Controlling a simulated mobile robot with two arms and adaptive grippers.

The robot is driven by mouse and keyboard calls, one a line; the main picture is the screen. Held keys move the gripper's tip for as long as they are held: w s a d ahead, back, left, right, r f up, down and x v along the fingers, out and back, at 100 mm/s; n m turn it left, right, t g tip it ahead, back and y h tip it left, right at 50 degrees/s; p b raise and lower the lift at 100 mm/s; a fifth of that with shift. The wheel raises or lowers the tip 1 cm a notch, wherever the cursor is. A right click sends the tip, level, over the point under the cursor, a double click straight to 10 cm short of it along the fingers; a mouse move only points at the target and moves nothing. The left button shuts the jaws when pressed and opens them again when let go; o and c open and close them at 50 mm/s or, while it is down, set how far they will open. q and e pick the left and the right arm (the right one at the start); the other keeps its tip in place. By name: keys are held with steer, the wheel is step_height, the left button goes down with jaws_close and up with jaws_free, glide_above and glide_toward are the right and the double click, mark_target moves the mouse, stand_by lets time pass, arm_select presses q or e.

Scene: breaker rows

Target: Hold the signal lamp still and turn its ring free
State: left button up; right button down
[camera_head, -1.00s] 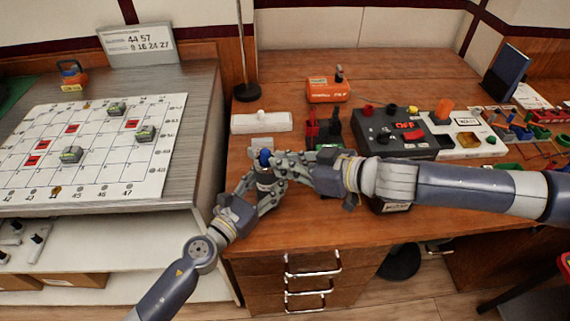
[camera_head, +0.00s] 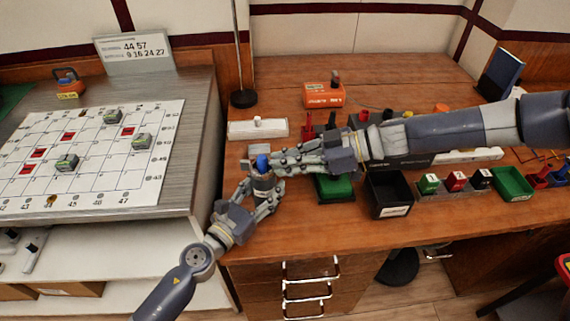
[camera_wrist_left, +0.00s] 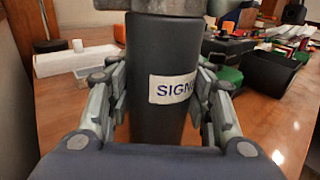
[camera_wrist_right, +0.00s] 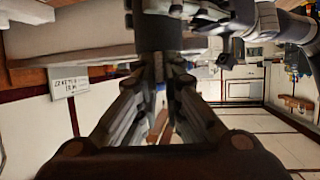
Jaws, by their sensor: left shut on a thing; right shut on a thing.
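The signal lamp (camera_head: 263,184) stands upright at the desk's left front edge, a dark cylinder with a blue lens (camera_head: 262,162) on top. In the left wrist view its dark body (camera_wrist_left: 155,85) carries a white label starting "SIGN". My left gripper (camera_head: 266,192) is shut on the lamp's body, a finger on each side. My right gripper (camera_head: 271,167) comes in from the right and is shut on the lamp's ring just under the blue lens. Its fingers hide most of the ring. In the right wrist view the lamp's dark body (camera_wrist_right: 157,32) shows beyond the fingers.
A white box (camera_head: 258,129) and an orange box (camera_head: 323,95) stand behind. A green tray (camera_head: 335,188), a black bin (camera_head: 388,194) and a row of small coloured breakers (camera_head: 456,182) lie to the right, below my right arm. A gridded board (camera_head: 95,150) is on the left bench.

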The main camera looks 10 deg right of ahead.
steer(key=w+n+g, duration=0.1)
steer(key=g, duration=0.1)
steer(key=w+n+g, duration=0.1)
steer(key=n+g, duration=0.1)
steer(key=shift+w+a+n+g+h, duration=0.1)
steer(key=shift+w+n+g+h, duration=0.15)
steer(key=shift+n+g, duration=0.55)
steer(key=shift+w+a+n+g+h, duration=0.15)
steer(key=shift+w+n+g, duration=0.2)
steer(key=shift+n+g, duration=0.45)
steer(key=shift+d+g, duration=0.15)
steer(key=shift+g, duration=0.15)
steer(key=c, duration=1.7)
jaws_free()
steer(key=shift+v, duration=3.75)
steer(key=shift+r, duration=0.1)
